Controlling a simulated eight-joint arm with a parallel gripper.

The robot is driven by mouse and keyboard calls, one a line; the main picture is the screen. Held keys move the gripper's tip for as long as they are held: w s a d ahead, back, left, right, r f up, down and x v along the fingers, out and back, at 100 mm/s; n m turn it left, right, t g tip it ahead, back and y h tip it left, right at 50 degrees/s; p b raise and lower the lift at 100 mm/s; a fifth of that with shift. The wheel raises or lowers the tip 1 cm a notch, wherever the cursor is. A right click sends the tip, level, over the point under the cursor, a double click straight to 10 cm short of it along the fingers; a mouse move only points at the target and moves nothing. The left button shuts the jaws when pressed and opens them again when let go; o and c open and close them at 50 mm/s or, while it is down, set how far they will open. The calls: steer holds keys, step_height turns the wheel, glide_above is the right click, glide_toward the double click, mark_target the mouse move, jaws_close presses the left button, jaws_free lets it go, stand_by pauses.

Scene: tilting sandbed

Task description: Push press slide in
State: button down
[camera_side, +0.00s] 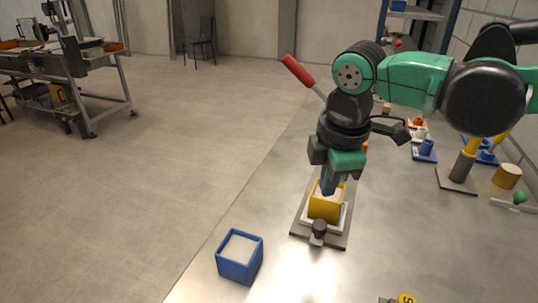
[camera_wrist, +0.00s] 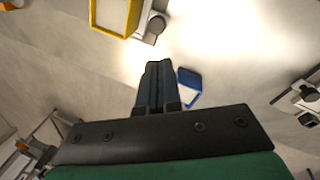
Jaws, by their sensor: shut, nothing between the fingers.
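The press stands on a grey base plate (camera_side: 299,226) in the side view. A yellow square box (camera_side: 325,209) with pale filling sits on it, in a white tray-like slide (camera_side: 339,224). A dark round knob (camera_side: 319,228) is at the slide's near end. The wrist view shows the yellow box (camera_wrist: 133,14) at the top and the knob (camera_wrist: 156,24) beside it. My gripper (camera_side: 328,190) is shut and empty and points down, overlapping the box's far part in the side view. In the wrist view its fingertips (camera_wrist: 158,64) appear apart from the knob. My arm hides the press's upper part.
A red-handled lever (camera_side: 298,71) rises behind my wrist. A yellow round part (camera_side: 405,299) is at the bottom edge. Bare table lies between.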

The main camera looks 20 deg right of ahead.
steer(key=a+f+n+g+h, duration=0.1)
steer(key=a+f+n+h, duration=0.1)
steer(key=a+n, duration=0.5)
steer(key=x, duration=0.8)
steer(key=shift+s+f, duration=0.2)
steer(key=shift+f, duration=0.2)
steer(key=d, duration=0.2)
steer(key=w+d+f, duration=0.1)
steer(key=shift+w+d, duration=0.15)
steer(key=shift+d, duration=0.35)
steer(key=w+d, duration=0.8)
steer(key=shift+w+d, duration=0.2)
steer(key=shift+d, duration=0.05)
